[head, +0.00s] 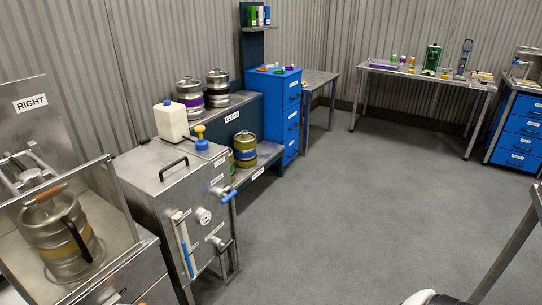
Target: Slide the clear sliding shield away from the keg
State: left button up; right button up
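A metal keg (45,228) with a yellow band stands in the station at the left edge, below a panel marked RIGHT. The clear sliding shield (88,170) shows as a thin pale frame in front of the keg, and the keg is seen through it. A black bar handle (76,240) lies across the front of the keg and looks like part of the shield. Neither of my grippers shows. A small white and black part at the bottom edge looks like mine, but no fingers can be made out.
A steel cabinet (163,180) with a black handle and a blue-handled valve stands right of the keg station. A shelf with kegs (218,88) and a blue drawer unit (273,120) stand behind. The grey floor (350,200) to the right is clear.

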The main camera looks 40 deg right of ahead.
aim_at(59, 236)
jog(key=i+l+z, duration=0.3)
jog(key=z, duration=0.15)
jog(key=i+l+z, duration=0.3)
jog(key=z, duration=0.15)
jog(key=i+l, duration=0.15)
jog(key=i, duration=0.35)
jog(key=i+l+z, duration=0.1)
jog(key=i, duration=0.4)
jog(key=l+u, duration=0.1)
jog(key=u, duration=2.25)
